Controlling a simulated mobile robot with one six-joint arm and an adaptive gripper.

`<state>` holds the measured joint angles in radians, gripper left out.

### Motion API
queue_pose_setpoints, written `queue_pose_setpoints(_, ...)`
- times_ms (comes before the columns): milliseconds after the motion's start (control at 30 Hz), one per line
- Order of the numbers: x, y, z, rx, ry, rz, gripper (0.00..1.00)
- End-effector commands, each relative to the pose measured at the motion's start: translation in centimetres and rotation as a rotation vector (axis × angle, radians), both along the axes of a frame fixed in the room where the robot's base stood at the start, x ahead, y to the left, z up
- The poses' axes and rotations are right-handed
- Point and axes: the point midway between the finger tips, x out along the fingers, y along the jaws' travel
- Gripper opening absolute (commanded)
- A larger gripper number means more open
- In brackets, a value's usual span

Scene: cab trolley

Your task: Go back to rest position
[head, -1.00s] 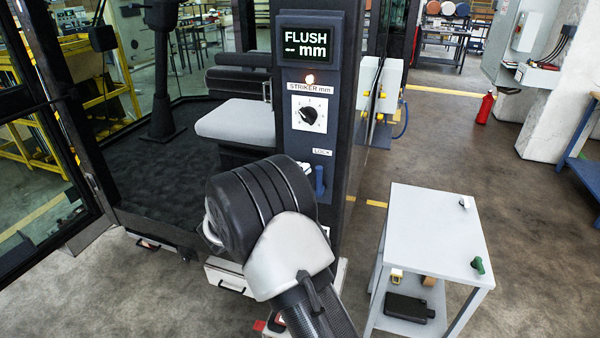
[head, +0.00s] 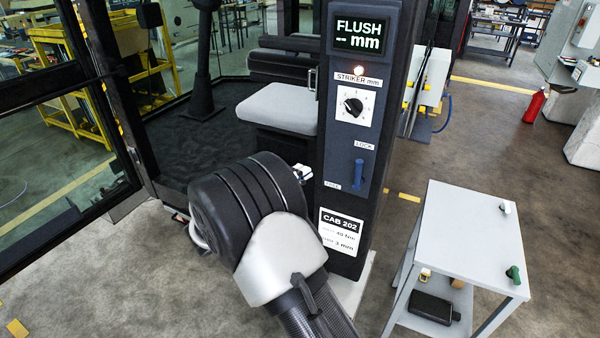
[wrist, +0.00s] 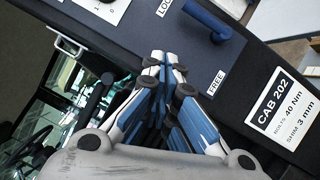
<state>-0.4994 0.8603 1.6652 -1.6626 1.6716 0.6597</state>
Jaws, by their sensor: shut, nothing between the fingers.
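My gripper (wrist: 165,62) shows in the wrist view with its fingers together and nothing between them. It is close to the front of the dark cab post (head: 345,190), near the word FREE. In the head view my arm hides most of it. My gripper is apart from the handle. Above it are a black striker knob (head: 353,106) and a FLUSH display (head: 358,35) reading "-- mm".
A grey trolley (head: 460,235) stands at the right, with a green item (head: 513,274) and a small white one on top. A black case (head: 432,307) lies on its lower shelf. The cab seat (head: 280,108) and open glass door (head: 60,130) are at the left.

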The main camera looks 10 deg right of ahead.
Motion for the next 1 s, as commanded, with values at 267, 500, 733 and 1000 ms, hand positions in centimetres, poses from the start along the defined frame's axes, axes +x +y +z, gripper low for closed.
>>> queue_pose_setpoints(267,-2.9,-4.2,2.3,0.119,0.046,-0.118,0.0)
queue_pose_setpoints(500,-12.9,-11.4,4.6,0.49,0.154,-0.349,0.0)
queue_pose_setpoints(733,-23.2,-12.8,4.2,0.909,0.186,-0.454,0.0)
queue_pose_setpoints(1000,-32.2,-8.9,3.0,1.408,0.099,-0.413,0.0)
